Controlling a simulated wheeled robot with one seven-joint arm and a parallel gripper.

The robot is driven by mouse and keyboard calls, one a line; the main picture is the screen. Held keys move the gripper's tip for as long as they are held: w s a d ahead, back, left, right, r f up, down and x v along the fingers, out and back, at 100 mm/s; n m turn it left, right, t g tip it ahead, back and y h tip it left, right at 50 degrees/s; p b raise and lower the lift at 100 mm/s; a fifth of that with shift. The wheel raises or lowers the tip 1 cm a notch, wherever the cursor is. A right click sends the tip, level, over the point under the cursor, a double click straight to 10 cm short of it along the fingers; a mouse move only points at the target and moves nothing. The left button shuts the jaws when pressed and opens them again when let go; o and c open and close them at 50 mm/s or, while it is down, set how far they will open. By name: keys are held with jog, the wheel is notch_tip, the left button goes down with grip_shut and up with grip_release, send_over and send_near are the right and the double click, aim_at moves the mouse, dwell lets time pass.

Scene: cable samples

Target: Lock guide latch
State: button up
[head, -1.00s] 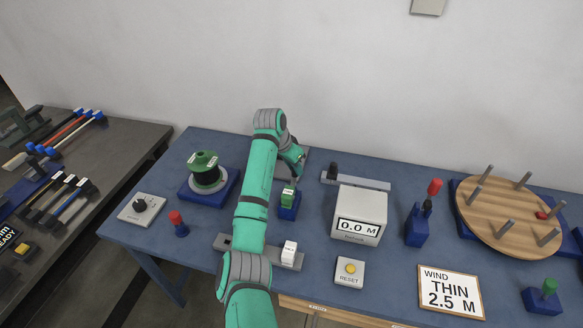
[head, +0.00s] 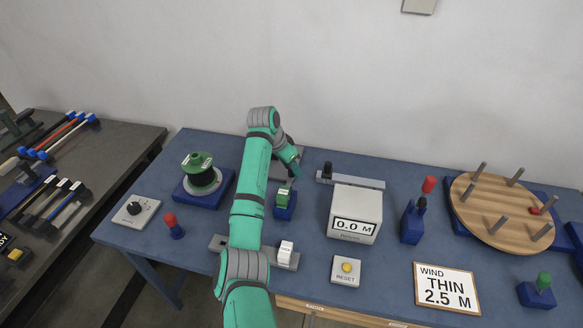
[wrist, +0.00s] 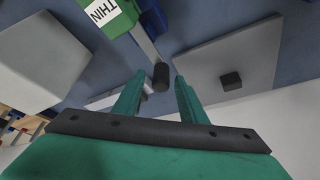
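The wire guide is a green block marked THIN on a blue base (head: 284,205), in the middle of the table. In the wrist view the green block (wrist: 103,18) is at the top. A pale grey lever (wrist: 145,42) runs from it and ends at a dark round knob (wrist: 161,80). My gripper (wrist: 160,76) is open, its two green fingers on either side of the knob in that view. I cannot tell whether they touch it. In the head view my gripper (head: 294,174) is just behind the guide, and my arm hides part of that area.
The white counter box (head: 355,212) reading 0.0 M stands to the right. A grey rail (head: 365,183) with a black knob lies behind it. A grey plate (wrist: 225,55) with a black square is beside the fingers. The green spool (head: 200,170) is at left, the RESET button (head: 346,268) in front.

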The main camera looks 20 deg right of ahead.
jog(key=v, duration=1)
jog(key=shift+r, duration=0.4)
jog(key=shift+a, duration=0.1)
jog(key=shift+s+a, duration=0.1)
jog(key=shift+f, duration=0.1)
